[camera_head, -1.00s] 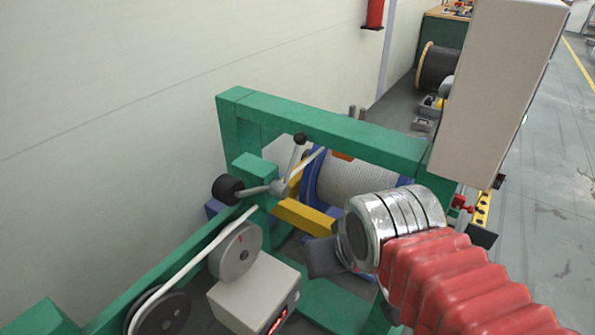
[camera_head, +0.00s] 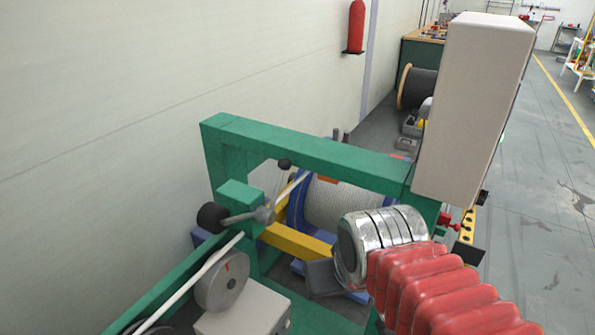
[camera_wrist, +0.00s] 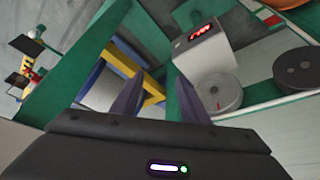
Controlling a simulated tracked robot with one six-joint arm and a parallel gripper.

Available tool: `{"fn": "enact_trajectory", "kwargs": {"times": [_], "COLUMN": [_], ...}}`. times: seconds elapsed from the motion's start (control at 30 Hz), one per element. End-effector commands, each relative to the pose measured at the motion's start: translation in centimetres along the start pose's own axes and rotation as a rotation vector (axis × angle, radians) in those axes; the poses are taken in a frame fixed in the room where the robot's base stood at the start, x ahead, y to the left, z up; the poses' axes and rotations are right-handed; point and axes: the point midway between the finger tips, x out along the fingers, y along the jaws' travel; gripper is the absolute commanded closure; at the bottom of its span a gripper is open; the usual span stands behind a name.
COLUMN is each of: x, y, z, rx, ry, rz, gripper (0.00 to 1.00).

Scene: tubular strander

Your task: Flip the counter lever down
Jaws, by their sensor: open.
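The beige counter box (camera_head: 245,315) is cut off by the bottom edge of the head view. In the wrist view the same counter box (camera_wrist: 205,55) shows its lit red display. A metal lever (camera_head: 264,215) with black knobs sits by the green post, one arm pointing up; I cannot tell if it is the counter lever. My gripper (camera_head: 325,278) is right of this lever in the head view, partly hidden by my wrist. In the wrist view my gripper (camera_wrist: 158,98) has its two dark fingers apart, with nothing between them.
A green frame (camera_head: 310,145) crosses above a wire-wound reel (camera_head: 335,200) and a yellow bar (camera_head: 292,241). A grey wheel (camera_head: 221,282) guides a white strand beside the counter box. A tall beige cabinet (camera_head: 470,110) stands at right. Open floor lies beyond it.

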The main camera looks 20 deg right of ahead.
Motion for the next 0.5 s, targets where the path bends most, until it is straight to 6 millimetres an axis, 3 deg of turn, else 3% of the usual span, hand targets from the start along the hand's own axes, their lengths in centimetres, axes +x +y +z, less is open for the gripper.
{"fn": "enact_trajectory", "kwargs": {"times": [0.2, 0.5], "x": [2.5, 5.3], "y": [2.1, 2.6], "z": [0.1, 0.1], "rx": [0.140, 0.381], "ry": [-0.094, -0.215], "rz": [-0.002, -0.102], "gripper": [0.75, 0.96]}}
